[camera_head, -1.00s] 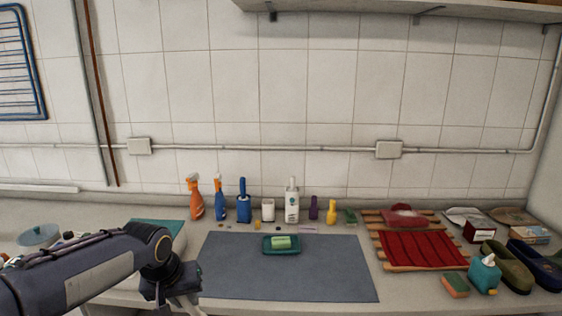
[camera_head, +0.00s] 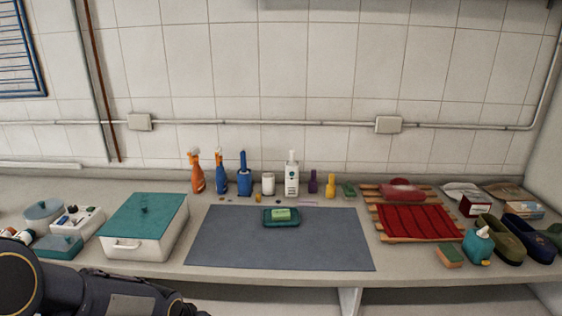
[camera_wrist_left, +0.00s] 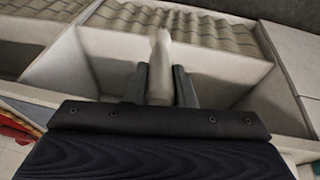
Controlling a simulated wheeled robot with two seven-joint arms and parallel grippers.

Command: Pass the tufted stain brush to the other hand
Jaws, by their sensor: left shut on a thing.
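In the left wrist view, my left gripper (camera_wrist_left: 160,88) is shut on a pale beige, narrow, rounded thing (camera_wrist_left: 160,52), which fits the handle of the tufted stain brush. It sticks out past the dark fingers. No bristles show, so I cannot tell which way the tufts face. In the head view only part of my left arm shows at the lower left; its gripper and the held thing are out of that view. My right gripper is in neither view.
A grey mat (camera_head: 330,251) lies mid-counter, bearing a green soap dish (camera_head: 282,224). A white box with a teal lid (camera_head: 148,212) stands left of it. Bottles line the wall. A red cloth (camera_head: 415,222) on a wooden rack and a teal dispenser (camera_head: 477,247) are at right.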

